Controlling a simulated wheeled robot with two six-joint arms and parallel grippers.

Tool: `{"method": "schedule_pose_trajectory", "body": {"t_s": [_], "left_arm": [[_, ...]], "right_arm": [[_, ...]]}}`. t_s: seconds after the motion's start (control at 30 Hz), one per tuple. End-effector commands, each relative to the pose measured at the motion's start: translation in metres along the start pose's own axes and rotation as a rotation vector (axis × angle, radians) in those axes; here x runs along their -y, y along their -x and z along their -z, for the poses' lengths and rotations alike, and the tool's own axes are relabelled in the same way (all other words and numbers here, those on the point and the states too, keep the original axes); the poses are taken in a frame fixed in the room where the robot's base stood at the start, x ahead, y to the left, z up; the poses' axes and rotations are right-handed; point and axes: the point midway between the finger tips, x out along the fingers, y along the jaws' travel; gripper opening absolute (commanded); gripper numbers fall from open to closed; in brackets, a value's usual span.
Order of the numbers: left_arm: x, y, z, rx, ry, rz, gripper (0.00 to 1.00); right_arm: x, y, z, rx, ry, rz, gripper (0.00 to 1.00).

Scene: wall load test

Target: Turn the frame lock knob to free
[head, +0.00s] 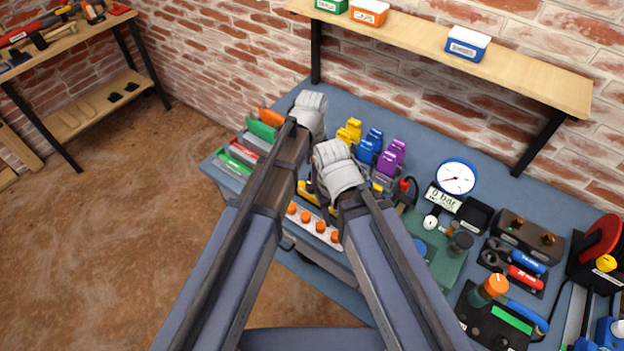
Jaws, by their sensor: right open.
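No knob marked as the frame lock can be read in the head view. An orange-topped green knob (490,289) stands on a black plate at the lower right, and a dark knob (460,243) sits on a green block. I cannot tell whether either is the frame lock. My right gripper (318,188) is open over the left part of the bench, near a row of orange buttons (315,222), well left of both knobs. My left arm ends at a pale grey wrist by the coloured holders; its fingers are hidden.
The blue-grey bench (365,108) is crowded on its right with a pressure gauge (457,177), screwdrivers (525,275) and a red reel (600,238). Yellow, blue and purple clips (367,150) stand behind my right wrist. A wooden shelf (510,68) overhangs the back.

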Motion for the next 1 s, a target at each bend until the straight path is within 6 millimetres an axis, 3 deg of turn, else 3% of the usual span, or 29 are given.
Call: {"method": "schedule_pose_trajectory", "body": {"t_s": [0.43,1.0], "left_arm": [[0.004,-0.011,0.002,-0.004,-0.036,0.001,0.81],[0.004,-0.075,0.003,-0.003,-0.035,0.0,0.81]], "right_arm": [[0.001,-0.011,0.001,0.0,0.0,0.0,0.5],[0.007,-0.074,0.004,0.0,-0.001,0.0,0.5]]}}
